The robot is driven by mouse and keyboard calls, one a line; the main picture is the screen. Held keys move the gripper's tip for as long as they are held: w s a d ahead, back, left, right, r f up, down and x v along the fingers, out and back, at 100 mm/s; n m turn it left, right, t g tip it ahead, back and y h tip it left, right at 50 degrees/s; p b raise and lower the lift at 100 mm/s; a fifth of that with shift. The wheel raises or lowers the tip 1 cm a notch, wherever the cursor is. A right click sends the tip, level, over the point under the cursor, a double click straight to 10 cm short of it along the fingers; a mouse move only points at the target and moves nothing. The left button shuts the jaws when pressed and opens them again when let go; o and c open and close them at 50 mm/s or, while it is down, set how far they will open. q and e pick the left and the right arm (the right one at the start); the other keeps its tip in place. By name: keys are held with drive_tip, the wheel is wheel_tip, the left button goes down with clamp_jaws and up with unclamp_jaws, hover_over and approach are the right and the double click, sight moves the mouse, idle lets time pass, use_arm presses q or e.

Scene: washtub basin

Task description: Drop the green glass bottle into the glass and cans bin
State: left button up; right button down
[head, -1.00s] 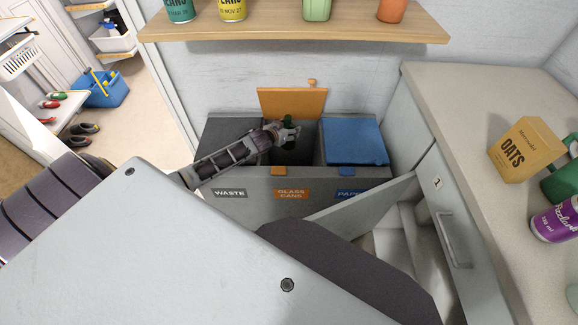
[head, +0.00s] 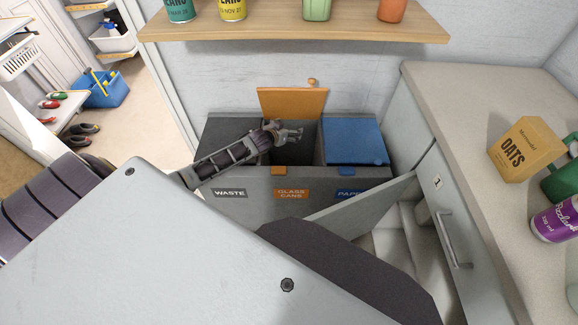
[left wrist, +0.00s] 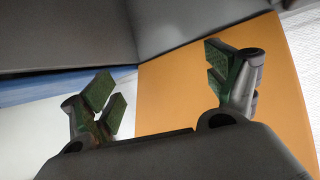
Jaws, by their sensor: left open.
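The glass and cans bin is the middle compartment of a grey bin unit, with an orange label (head: 291,194) on its front. Its orange lid (head: 292,102) stands open at the back, and the lid also fills much of the left wrist view (left wrist: 180,95). My left gripper (head: 298,131) is over the open middle compartment. Its fingers are spread wide and empty in the left wrist view (left wrist: 165,85). The green glass bottle does not show in either view now; the inside of the compartment is dark and mostly hidden. My right gripper is not in view.
The waste compartment (head: 221,140) is left of the middle one. The blue paper lid (head: 353,141) on the right is shut. A wooden shelf (head: 290,32) with cans hangs above. A counter with an oats box (head: 525,149) stands at right, above an open cabinet door (head: 365,204).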

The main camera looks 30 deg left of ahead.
use_arm(q)
drive_tip(key=shift+s+r, duration=0.1)
drive_tip(key=v, duration=1.1)
drive_tip(key=shift+s+r, duration=0.2)
drive_tip(key=shift+s, duration=0.1)
idle(0.6)
idle(1.0)
